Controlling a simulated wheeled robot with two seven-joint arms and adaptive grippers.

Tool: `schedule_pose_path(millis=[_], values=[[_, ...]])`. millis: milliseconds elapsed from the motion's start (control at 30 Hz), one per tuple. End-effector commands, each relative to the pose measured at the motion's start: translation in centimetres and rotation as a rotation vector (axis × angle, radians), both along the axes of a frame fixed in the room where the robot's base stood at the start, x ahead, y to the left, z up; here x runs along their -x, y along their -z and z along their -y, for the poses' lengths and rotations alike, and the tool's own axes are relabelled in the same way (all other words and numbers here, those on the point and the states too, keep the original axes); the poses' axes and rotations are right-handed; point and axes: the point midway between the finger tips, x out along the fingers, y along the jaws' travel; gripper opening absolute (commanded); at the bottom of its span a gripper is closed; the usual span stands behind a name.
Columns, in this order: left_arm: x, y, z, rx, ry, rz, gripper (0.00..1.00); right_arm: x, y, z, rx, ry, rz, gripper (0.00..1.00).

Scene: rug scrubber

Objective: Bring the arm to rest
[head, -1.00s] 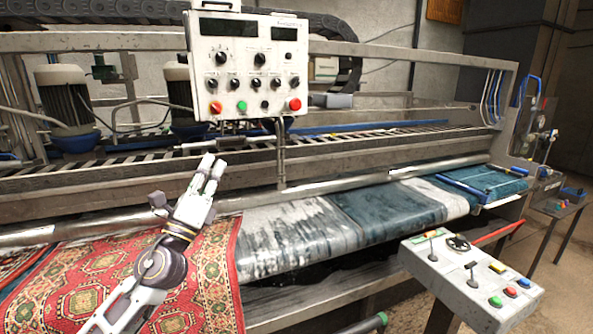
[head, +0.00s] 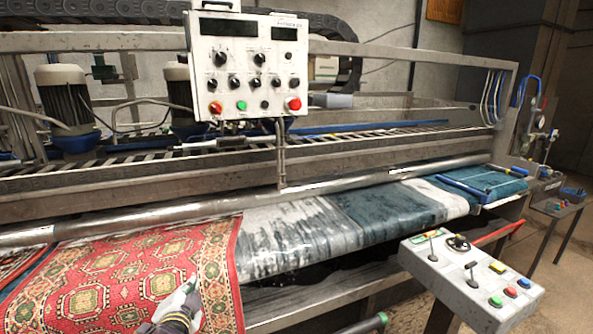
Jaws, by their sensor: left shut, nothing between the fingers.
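My left gripper (head: 188,297) is low in the head view, at the bottom edge, in front of the red patterned rug (head: 105,270). It is shut and looks empty; part of it and most of its arm are cut off by the frame. The rug hangs over the front of the machine at the lower left. My right gripper is not in view.
A white control panel (head: 248,65) with knobs and buttons hangs above the rug scrubber's rail (head: 340,185). A teal and white wet rug (head: 350,222) lies on the machine. A grey control box (head: 470,280) with levers stands at the lower right.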

Motion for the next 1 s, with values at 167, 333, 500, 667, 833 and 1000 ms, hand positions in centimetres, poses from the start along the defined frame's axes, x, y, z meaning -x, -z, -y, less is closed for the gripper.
schedule_pose_path(millis=[167, 333, 500, 667, 833, 1000], values=[[4.2, 6.1, 0.4, 0.205, -0.075, -0.187, 0.0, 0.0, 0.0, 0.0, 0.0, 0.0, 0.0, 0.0], [9.0, 11.1, 1.5, 0.386, -0.154, -0.368, 0.0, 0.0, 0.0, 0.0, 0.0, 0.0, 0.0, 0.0], [13.7, 14.7, 2.8, 0.531, -0.23, -0.533, 0.0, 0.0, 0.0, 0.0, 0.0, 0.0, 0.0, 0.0], [16.9, 16.6, 3.8, 0.617, -0.28, -0.636, 0.0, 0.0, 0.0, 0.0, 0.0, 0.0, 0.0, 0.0], [19.5, 17.8, 4.6, 0.681, -0.322, -0.719, 0.0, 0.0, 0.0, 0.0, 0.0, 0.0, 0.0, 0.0], [21.9, 18.6, 5.4, 0.735, -0.358, -0.794, 0.0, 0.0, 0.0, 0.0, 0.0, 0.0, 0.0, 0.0]])
